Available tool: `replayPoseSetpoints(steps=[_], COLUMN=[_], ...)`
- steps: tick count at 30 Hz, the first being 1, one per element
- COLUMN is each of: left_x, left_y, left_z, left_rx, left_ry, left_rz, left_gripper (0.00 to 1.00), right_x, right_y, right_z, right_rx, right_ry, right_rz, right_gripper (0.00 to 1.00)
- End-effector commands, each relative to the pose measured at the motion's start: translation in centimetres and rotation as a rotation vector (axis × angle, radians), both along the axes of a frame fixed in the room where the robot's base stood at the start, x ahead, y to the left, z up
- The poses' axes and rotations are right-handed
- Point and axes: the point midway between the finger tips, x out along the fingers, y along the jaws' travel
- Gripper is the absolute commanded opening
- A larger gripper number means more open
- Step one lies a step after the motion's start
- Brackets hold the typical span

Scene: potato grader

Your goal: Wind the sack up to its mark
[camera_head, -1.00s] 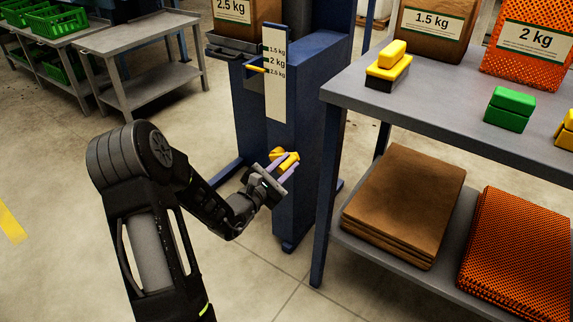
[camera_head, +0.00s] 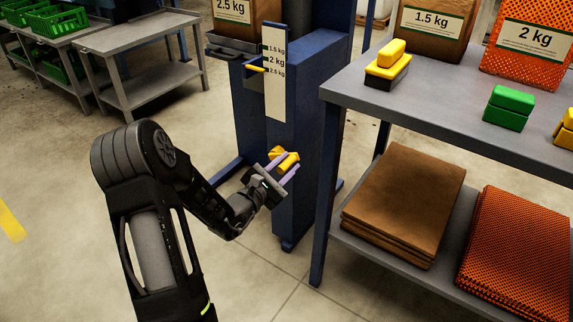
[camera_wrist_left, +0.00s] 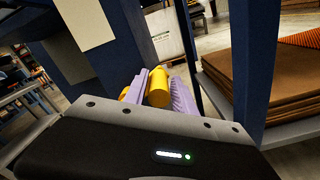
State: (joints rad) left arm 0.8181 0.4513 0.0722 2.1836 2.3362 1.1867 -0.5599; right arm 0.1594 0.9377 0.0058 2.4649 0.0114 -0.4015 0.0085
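A blue winding stand (camera_head: 302,110) carries a white scale plate (camera_head: 275,95) marked 1.5 kg, 2 kg and 2.5 kg. Its yellow pointer (camera_head: 256,69) is beside the 2.5 kg mark. A brown sack (camera_head: 236,27) labelled 2.5 kg sits in the holder behind, its top cut off. A yellow crank handle (camera_head: 291,159) is low on the stand's front. My left gripper (camera_head: 281,168) has its lilac fingers on either side of the handle, apparently closed on it. The left wrist view shows the yellow grip (camera_wrist_left: 159,88) between the fingers. My right gripper is not in view.
A grey table (camera_head: 430,110) on the right holds a brown 1.5 kg sack, an orange 2 kg sack and yellow and green blocks. Folded brown (camera_head: 395,200) and orange sacks lie on its lower shelf. Grey tables with green crates stand back left. The floor at left is clear.

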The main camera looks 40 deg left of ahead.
Motion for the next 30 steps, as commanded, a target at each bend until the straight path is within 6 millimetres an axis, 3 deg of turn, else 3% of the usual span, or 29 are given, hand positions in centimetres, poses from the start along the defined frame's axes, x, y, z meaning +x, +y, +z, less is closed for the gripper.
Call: replayPoseSetpoints(steps=[4,14,30], left_x=[0.0,-0.3,-7.4], left_y=[0.0,0.0,-0.1], left_z=[0.0,0.1,0.1], left_rx=[0.0,0.001,0.0], left_ry=[0.0,0.0,0.0], left_rz=[0.0,0.0,0.001], left_gripper=[0.45,0.45,0.45], right_x=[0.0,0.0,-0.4], right_y=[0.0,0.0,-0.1], right_z=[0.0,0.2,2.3], right_rx=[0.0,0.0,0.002], right_ry=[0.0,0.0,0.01], right_rz=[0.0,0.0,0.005], right_gripper=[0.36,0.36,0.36])
